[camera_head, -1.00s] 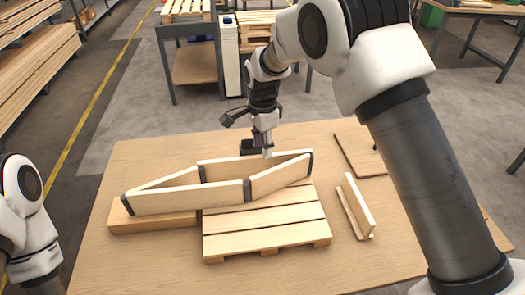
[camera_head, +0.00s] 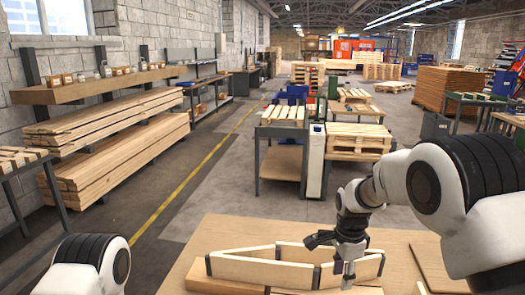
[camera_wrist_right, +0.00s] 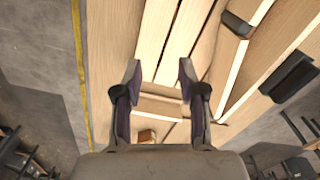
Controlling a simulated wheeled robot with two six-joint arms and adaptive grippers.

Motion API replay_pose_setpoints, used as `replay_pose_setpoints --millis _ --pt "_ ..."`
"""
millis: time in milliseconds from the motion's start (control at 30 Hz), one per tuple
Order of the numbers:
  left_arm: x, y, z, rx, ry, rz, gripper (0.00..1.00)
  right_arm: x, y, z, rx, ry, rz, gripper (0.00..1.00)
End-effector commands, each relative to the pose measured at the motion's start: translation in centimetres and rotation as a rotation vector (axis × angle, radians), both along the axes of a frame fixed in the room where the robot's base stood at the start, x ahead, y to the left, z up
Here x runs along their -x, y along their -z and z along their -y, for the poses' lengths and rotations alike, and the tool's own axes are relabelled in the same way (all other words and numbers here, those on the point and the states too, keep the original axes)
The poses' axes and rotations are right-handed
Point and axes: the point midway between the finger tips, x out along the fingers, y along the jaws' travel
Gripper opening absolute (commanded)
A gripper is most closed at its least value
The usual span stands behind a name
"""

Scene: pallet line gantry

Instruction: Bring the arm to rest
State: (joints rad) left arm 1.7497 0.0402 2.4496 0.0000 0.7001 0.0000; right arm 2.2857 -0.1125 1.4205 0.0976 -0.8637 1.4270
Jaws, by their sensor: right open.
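My right gripper (camera_head: 333,262) is over the work table at the far side of a folding wooden frame (camera_head: 240,270). Its two fingers are apart in the right wrist view (camera_wrist_right: 159,80), with nothing held between them. Below them in that view are pale wooden boards (camera_wrist_right: 175,35) and dark metal corner pieces. My right arm reaches in from the right of the head view. My left arm shows only as a white link at the lower left, and its gripper is out of view.
The wooden table (camera_head: 215,232) fills the bottom of the head view, its near part cut off. A thin board (camera_head: 432,262) lies at its right. Behind stand a grey bench (camera_head: 282,160) and stacked pallets (camera_head: 358,135). Timber racks (camera_head: 120,145) line the left wall.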

Motion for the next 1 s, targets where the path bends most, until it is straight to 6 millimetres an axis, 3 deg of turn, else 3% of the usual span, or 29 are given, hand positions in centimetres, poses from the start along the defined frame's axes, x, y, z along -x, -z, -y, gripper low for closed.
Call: replay_pose_setpoints --millis 267,367,567,667,767,867,900,1000 --pt "0.0 0.0 0.0 0.000 0.000 0.000 1.00 2.3 5.4 0.6 -0.009 0.014 -0.107 0.41" --pt "0.0 0.0 0.0 0.000 0.000 0.000 1.00 4.0 7.6 0.9 -0.011 0.021 -0.165 0.41" --pt "0.0 0.0 0.0 0.000 0.000 0.000 1.00 9.6 13.2 1.9 -0.013 0.037 -0.306 0.41" --pt "0.0 0.0 0.0 0.000 0.000 0.000 1.00 13.5 16.7 2.6 -0.016 0.023 -0.373 0.41" --pt "0.0 0.0 0.0 0.000 0.000 0.000 1.00 19.2 20.8 3.4 -0.031 -0.039 -0.436 0.41" --pt "0.0 0.0 0.0 0.000 0.000 0.000 1.00 27.1 25.0 4.4 -0.067 -0.187 -0.477 0.41" --pt "0.0 0.0 0.0 0.000 0.000 0.000 1.00 30.5 26.2 4.8 -0.089 -0.275 -0.477 0.41" --pt "0.0 0.0 0.0 0.000 0.000 0.000 1.00 38.2 27.5 5.4 -0.145 -0.582 -0.409 0.41"
